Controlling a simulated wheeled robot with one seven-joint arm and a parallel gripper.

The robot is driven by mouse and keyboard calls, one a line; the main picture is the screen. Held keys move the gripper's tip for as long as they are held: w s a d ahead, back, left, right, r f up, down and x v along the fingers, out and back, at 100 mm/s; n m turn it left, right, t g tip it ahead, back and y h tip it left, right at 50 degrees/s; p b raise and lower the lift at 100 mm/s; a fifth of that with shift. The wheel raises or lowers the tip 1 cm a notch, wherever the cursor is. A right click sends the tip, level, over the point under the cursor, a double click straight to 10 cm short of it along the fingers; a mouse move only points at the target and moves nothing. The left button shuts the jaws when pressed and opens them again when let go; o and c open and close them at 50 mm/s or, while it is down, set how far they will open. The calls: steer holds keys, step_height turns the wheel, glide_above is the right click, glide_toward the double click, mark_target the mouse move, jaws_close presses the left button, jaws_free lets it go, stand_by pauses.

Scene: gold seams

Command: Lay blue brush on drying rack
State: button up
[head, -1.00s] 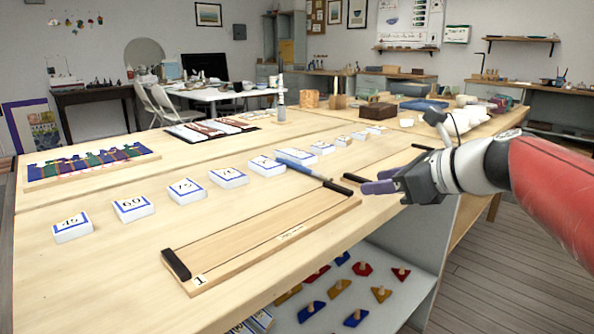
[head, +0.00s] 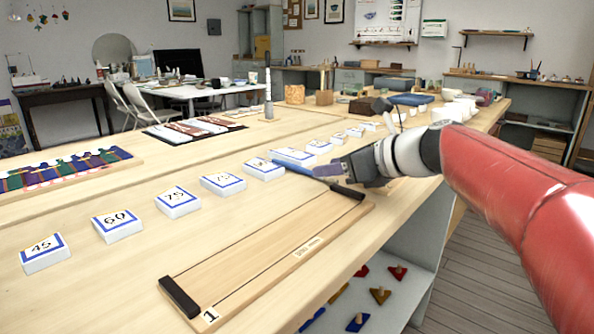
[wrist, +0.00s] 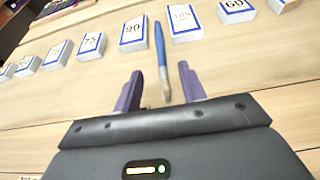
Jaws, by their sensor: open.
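The blue brush (head: 292,167) lies on the table among the numbered blocks. In the wrist view the brush (wrist: 160,45) has its blue handle pointing away between the 90 and 105 blocks, and its pale bristle end toward me. In the head view my gripper (head: 330,170) hides the brush's near end. A wooden board (head: 262,245) with a black bar at each end and a 1 label may be the drying rack; nothing lies on it.
A row of numbered blocks (head: 223,184) runs across the table, close to the brush on both sides. A patterned board (head: 62,170) lies at the left. A white cylinder (head: 268,95) stands at the back. The shelf below the table holds coloured pieces.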

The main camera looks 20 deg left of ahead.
mark_target(303, 171)
steer(key=x, duration=0.4)
steer(key=shift+w+a+f, duration=0.15)
steer(key=shift+a+f, duration=0.1)
jaws_close()
